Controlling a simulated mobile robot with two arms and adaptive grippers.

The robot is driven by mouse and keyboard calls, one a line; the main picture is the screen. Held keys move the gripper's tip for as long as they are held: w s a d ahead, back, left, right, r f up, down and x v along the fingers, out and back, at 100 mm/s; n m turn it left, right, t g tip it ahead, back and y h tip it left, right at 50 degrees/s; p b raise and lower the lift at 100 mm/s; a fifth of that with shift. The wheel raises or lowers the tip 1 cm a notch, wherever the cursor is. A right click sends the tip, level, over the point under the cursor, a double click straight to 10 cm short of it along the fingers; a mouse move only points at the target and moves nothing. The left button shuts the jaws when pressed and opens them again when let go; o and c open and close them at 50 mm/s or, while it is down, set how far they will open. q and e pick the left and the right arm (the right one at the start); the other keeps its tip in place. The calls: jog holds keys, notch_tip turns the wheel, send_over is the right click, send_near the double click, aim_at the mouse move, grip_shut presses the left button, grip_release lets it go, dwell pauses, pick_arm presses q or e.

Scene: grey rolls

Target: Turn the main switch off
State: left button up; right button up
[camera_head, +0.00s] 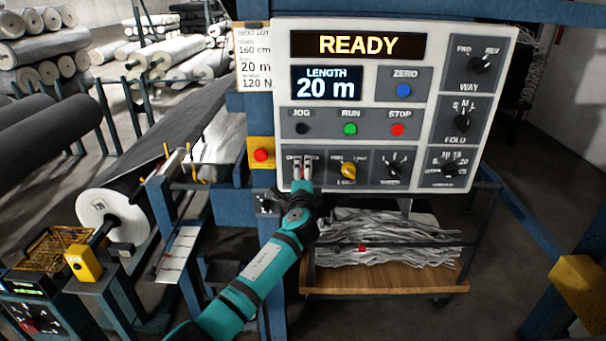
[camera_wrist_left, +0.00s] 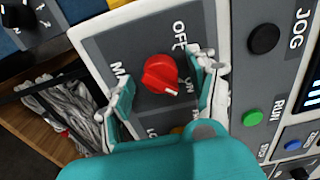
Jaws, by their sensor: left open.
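The main switch is a red rotary knob (camera_wrist_left: 165,75) on a dark plate with OFF and ON labels, seen in the left wrist view. Its white mark points toward ON. My left gripper (camera_wrist_left: 168,80) is open, with one finger on each side of the knob; I cannot tell whether they touch it. In the head view my left gripper (camera_head: 302,172) is at the lower left corner of the white control panel (camera_head: 281,95) and hides the knob. My right gripper is not in view.
Beside the switch are a yellow knob (camera_head: 348,170) and a black knob (camera_head: 392,169). JOG, RUN (camera_head: 350,129) and STOP (camera_head: 397,130) buttons sit above. The display (camera_head: 358,45) reads READY. A red button on a yellow box (camera_head: 261,155) is close left of the gripper.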

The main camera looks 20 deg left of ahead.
pick_arm(q)
jog(key=shift+c, duration=0.2)
jog(key=c, duration=1.1)
jog(key=shift+f+n+b, duration=0.15)
jog(key=shift+n+b, duration=0.35)
jog(key=shift+b, duration=0.3)
jog(key=n+b, duration=0.7)
jog(key=b, duration=0.1)
jog(key=shift+f+n, duration=0.1)
jog(key=shift+n, duration=0.3)
jog(key=n+b, duration=0.3)
jog(key=n, duration=0.1)
jog(key=shift+b, duration=0.3)
jog(key=n+b, duration=0.1)
jog(key=n, duration=0.2)
jog(key=shift+n+b, duration=0.5)
jog(key=shift+n, duration=0.5)
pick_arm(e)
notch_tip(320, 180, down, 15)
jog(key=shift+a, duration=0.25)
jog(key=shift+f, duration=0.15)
